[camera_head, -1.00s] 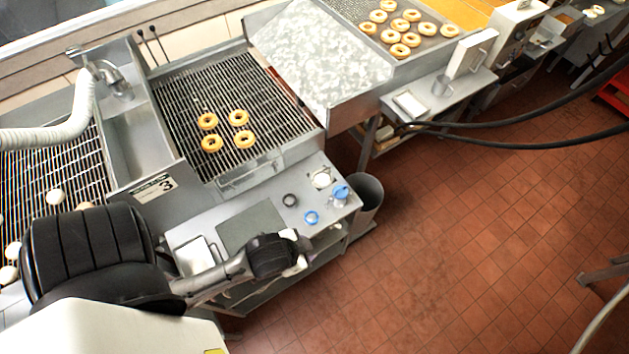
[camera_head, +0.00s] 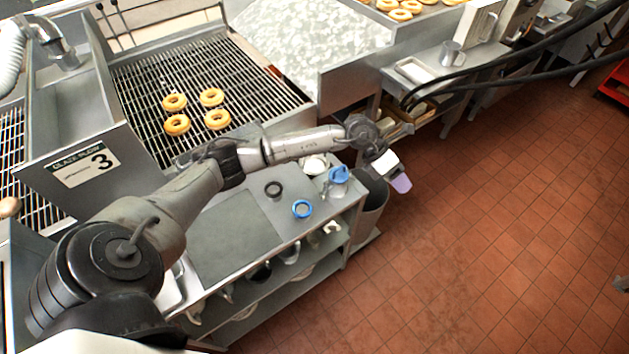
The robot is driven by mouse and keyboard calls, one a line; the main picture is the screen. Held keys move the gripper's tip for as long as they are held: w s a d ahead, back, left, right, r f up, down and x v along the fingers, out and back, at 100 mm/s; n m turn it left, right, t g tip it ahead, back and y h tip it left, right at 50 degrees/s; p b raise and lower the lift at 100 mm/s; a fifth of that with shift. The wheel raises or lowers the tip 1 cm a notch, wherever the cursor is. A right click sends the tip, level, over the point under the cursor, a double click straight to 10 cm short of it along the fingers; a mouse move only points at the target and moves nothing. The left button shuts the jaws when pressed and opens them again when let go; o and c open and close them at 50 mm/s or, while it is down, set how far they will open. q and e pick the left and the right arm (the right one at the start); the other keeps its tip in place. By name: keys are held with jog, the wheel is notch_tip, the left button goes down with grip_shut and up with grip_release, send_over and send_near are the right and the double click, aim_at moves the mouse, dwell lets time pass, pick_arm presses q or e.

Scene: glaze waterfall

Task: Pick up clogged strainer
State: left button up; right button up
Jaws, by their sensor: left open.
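Several small items stand on the steel cart top, and I cannot tell for sure which is the clogged strainer. My left arm reaches across the cart from the lower left.
The cart (camera_head: 319,202) has a grey mat (camera_head: 235,240) and a lower shelf with several items. The glazing rack (camera_head: 230,75) with doughnuts is behind. Red tiled floor (camera_head: 500,220) is open at right.

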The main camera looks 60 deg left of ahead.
pick_arm(q)
jog(key=s+a+f+n+g+y+b, duration=0.1)
jog(key=s+a+g+y+b, duration=0.15)
jog(key=a, duration=0.65)
jog(key=s+a+f+n+g+y+b, duration=0.1)
jog(key=a+y+b, duration=0.25)
jog(key=a, duration=0.55)
jog(key=s+a+f+n+g+y+b, duration=0.15)
jog(key=a+y, duration=0.25)
jog(key=a, duration=0.5)
jog(key=shift+m+g, duration=0.4)
jog(key=shift+m, duration=0.05)
jog(key=shift+s+a+f+b, duration=0.35)
jog(key=shift+f+b, duration=0.25)
jog(key=shift+f, duration=1.4)
jog(key=shift+s+a+f+b, duration=0.35)
jog(key=shift+f+b, duration=0.3)
jog(key=shift+f, duration=1.3)
jog(key=shift+s+a+f+b, duration=0.2)
jog(key=shift+a+f+b, duration=0.3)
jog(key=shift+f, duration=1.5)
jog(key=shift+d, duration=0.1)
pick_arm(e)
notch_tip(320, 180, down, 13)
jog(key=shift+f, duration=0.15)
pick_arm(q)
jog(key=shift+c, duration=0.2)
pick_arm(e)
jog(key=shift+a, duration=0.1)
